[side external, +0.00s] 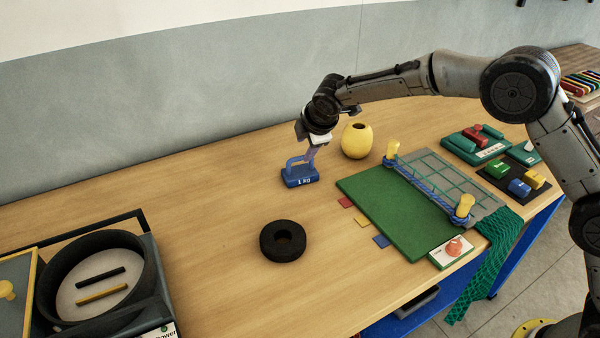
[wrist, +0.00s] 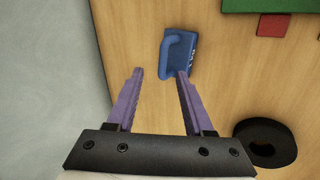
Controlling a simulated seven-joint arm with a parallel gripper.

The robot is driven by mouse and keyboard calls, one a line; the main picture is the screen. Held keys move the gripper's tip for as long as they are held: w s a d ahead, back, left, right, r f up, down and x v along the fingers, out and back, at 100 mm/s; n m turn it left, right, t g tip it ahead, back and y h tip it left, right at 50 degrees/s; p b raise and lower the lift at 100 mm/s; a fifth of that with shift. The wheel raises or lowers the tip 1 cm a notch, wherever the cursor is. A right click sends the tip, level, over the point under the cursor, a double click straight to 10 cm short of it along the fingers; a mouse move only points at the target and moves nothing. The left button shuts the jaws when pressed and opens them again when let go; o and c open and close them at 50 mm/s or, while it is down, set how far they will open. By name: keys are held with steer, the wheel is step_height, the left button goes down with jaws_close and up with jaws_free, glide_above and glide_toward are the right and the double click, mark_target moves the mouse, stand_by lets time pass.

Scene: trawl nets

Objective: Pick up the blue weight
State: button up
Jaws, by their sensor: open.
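The blue weight (side external: 300,178) stands upright on the wooden table, with a loop handle on top and "1 kg" in white on its front. In the wrist view the blue weight (wrist: 179,57) lies just beyond my fingertips, nearer the right finger. My gripper (side external: 311,152) is above the weight in the side view, pointing down. In the wrist view my gripper (wrist: 160,72) has its two purple fingers spread apart with nothing between them. I cannot tell exactly how high the fingertips are above the handle.
A yellow float (side external: 357,141) stands right of the weight. A black ring (side external: 283,241) lies in front. A green mat (side external: 395,212) with a net frame is to the right. A black round pan (side external: 101,285) is at the left. Table left of the weight is clear.

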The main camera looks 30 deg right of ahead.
glide_above(302, 173)
steer(key=shift+s+f, duration=0.15)
steer(key=shift+f, duration=2.2)
jaws_close()
steer(key=shift+r, duration=0.35)
